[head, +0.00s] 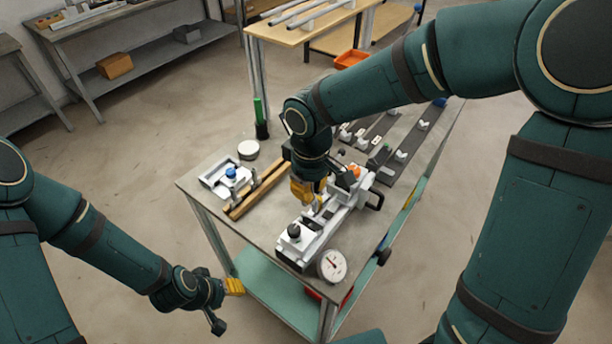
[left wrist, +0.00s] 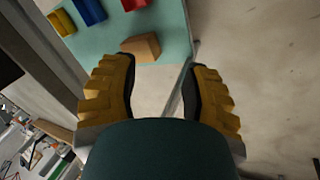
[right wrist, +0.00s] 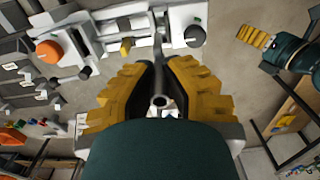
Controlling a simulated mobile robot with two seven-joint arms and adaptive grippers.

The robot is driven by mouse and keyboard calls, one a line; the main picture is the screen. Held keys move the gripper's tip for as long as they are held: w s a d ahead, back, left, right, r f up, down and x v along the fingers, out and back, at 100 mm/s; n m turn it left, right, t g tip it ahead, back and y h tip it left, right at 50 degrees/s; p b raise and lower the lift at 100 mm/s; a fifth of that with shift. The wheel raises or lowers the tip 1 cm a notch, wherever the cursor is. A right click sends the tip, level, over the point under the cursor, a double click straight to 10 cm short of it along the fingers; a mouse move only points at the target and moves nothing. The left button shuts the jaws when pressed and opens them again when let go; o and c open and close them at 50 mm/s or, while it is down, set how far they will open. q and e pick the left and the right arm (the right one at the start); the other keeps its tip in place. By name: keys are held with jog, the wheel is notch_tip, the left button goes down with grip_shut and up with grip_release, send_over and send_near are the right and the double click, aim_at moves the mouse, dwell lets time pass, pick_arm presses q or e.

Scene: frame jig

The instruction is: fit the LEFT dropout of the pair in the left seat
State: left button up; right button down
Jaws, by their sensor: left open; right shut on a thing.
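My right gripper (head: 308,196) is over the white frame jig (head: 318,236) on the bench. In the right wrist view its yellow fingers (right wrist: 160,90) are shut on a slim grey metal part with a round, hollow end (right wrist: 160,101), seemingly the dropout. The part points toward the jig (right wrist: 108,34); whether it touches a seat cannot be told. The jig has a black knob (right wrist: 195,36) and an orange knob (right wrist: 48,50). My left gripper (head: 234,287) is open and empty, low beside the bench's left side; its fingers (left wrist: 160,90) show apart in the left wrist view.
A dial gauge (head: 331,265) stands at the bench's front corner. Wooden bars (head: 258,190) and a white fixture with a blue knob (head: 231,173) lie left of the jig. Dark rails (head: 405,148) lie behind. A teal lower shelf (head: 262,285) carries a brown box (left wrist: 141,48) and bins.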

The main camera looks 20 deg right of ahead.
jog(key=shift+s+f, duration=0.3)
jog(key=shift+f+b, duration=0.25)
jog(key=shift+b, duration=0.2)
jog(key=shift+w+f+b, duration=0.1)
jog(key=shift+f+b, duration=0.3)
jog(key=shift+f, duration=0.2)
jog(key=shift+f+b, duration=2.45)
jog(key=shift+f, duration=0.65)
pick_arm(q)
notch_tip(320, 180, down, 7)
jog(key=s, duration=0.2)
jog(key=shift+d+g, duration=0.2)
jog(key=shift+g, duration=0.1)
jog(key=shift+r, duration=0.15)
pick_arm(e)
jog(key=c, duration=1.1)
grip_release()
jog(key=shift+c, duration=0.2)
jog(key=shift+o, duration=0.4)
